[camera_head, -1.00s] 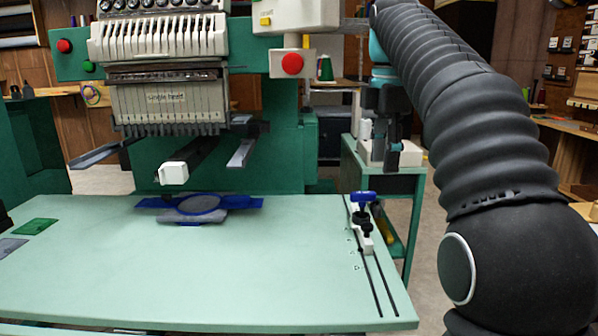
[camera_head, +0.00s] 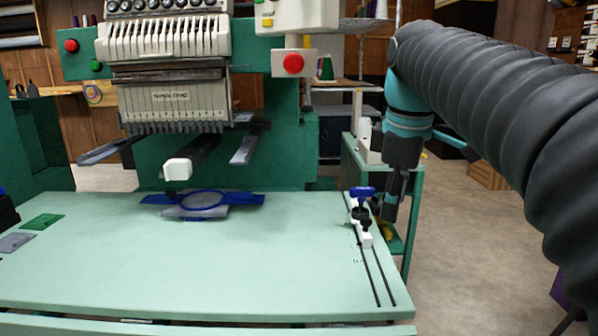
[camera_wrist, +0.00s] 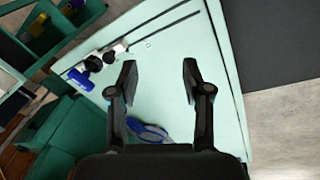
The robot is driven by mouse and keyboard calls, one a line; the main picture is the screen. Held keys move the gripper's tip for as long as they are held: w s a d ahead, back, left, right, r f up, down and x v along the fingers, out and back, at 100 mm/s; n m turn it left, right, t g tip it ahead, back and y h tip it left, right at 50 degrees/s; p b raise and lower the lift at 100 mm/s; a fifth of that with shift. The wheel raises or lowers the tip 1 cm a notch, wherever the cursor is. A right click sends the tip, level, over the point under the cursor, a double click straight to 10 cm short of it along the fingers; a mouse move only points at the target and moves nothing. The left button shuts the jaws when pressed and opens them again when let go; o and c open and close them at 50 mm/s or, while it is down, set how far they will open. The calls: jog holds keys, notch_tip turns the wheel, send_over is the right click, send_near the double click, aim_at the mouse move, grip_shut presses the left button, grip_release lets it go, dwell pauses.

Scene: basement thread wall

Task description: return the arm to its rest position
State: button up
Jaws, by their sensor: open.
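My gripper (camera_head: 388,210) hangs pointing down beside the right edge of the pale green table, just right of the slider clamp with the blue knob in the head view. In the wrist view my gripper (camera_wrist: 158,85) has its two dark fingers spread apart, with nothing between them but pale table surface behind. My arm comes in from the right of the head view, covered in a dark ribbed sleeve with a teal wrist joint.
The pale green table (camera_head: 190,270) carries a blue hoop (camera_head: 203,200) and a slider clamp (camera_head: 362,215) on two dark slots. A green embroidery machine (camera_head: 180,95) stands behind. A green side cart (camera_head: 400,178) stands behind my gripper. Open floor (camera_head: 460,250) lies right of the table.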

jog(key=s+f+m+t, duration=0.1)
jog(key=s+f+m, duration=0.5)
jog(key=s+f, duration=0.2)
jog(key=s+f+m+t, duration=0.2)
jog(key=s+f+m, duration=0.4)
jog(key=f, duration=0.7)
jog(key=shift+s+f+m+t, duration=0.3)
jog(key=shift+s, duration=0.7)
jog(key=shift+d, duration=0.2)
